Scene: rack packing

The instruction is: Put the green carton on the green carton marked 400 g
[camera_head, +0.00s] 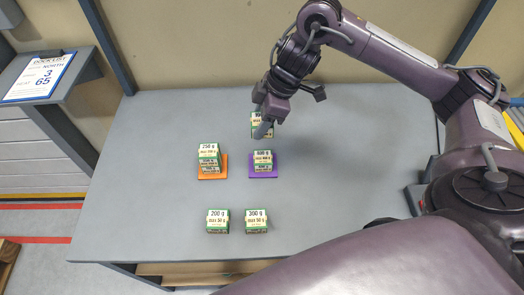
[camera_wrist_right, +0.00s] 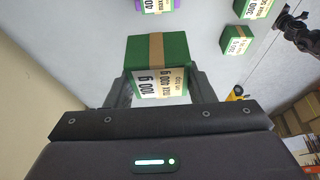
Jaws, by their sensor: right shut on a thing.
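My right gripper (camera_head: 260,117) is shut on a green carton (camera_head: 257,130) with a tan band and white label. It holds the carton above the table, behind the purple mat. In the right wrist view the held carton (camera_wrist_right: 170,47) sits between the fingers, its label upside down and seeming to read 100 g. A green carton (camera_head: 263,161), whose label looks like 400 g though it is small, stands on the purple mat (camera_head: 263,175). The held carton is apart from it. My left gripper is not in view.
On the orange mat (camera_head: 212,177) stands a stack topped by a carton marked 250 g (camera_head: 209,151). Cartons marked 200 g (camera_head: 217,222) and 300 g (camera_head: 256,221) stand near the grey table's (camera_head: 340,170) front edge. The table's right side is clear.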

